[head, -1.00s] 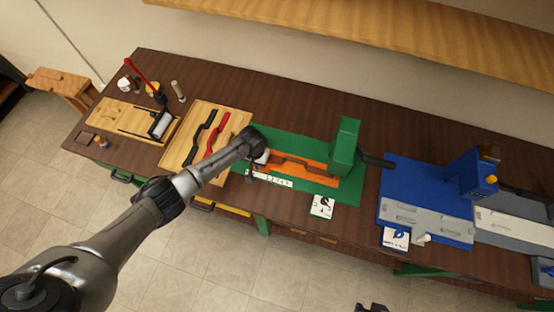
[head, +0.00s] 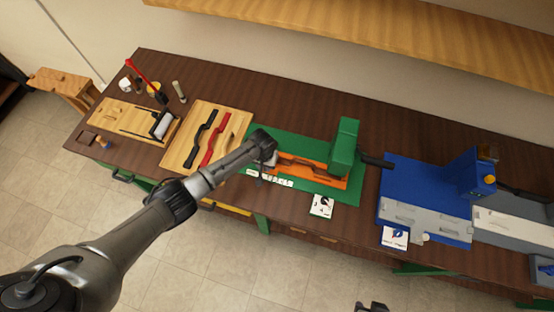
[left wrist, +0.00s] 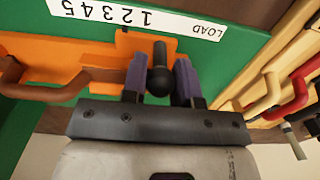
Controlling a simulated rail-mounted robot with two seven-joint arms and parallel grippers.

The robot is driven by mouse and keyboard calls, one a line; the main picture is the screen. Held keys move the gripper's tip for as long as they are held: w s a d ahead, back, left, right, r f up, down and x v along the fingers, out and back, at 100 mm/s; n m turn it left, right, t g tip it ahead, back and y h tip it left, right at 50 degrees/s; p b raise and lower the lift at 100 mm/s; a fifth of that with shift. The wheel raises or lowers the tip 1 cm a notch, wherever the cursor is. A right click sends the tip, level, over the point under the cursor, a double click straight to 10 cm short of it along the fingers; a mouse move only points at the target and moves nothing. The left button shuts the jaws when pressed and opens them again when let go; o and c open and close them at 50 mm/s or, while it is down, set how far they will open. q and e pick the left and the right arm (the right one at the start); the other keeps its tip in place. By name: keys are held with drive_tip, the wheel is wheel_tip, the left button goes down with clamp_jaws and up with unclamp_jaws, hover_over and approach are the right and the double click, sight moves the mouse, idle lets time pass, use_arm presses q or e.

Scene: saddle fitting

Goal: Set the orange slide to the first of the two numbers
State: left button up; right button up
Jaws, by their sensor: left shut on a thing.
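The orange slide (head: 308,165) lies in the green fixture (head: 350,197) below its green block (head: 345,145). My left gripper (head: 266,160) is at the slide's left end. In the left wrist view, its two fingers (left wrist: 159,82) are closed on the black knob (left wrist: 160,70) of the orange slide (left wrist: 90,55). The white scale strip (head: 270,180) lies along the slide's near side. In the left wrist view the scale (left wrist: 130,16) has numbers 1 to 5 and LOAD; the knob is between the numbers and LOAD. A card (head: 321,206) by the fixture is too small to read.
A wooden board (head: 178,150) with black and red shaped bars lies left of the fixture. A blue fixture (head: 405,180) with another card (head: 395,238) stands to the right. A dark part (head: 372,307), likely my right gripper, shows at the bottom edge.

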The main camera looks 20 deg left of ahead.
use_arm(q)
drive_tip(key=shift+d, duration=0.45)
drive_tip(key=shift+a, duration=0.6)
drive_tip(key=shift+p, duration=0.3)
drive_tip(key=shift+a, duration=0.15)
drive_tip(key=o, duration=0.7)
drive_tip(key=shift+r, duration=0.1)
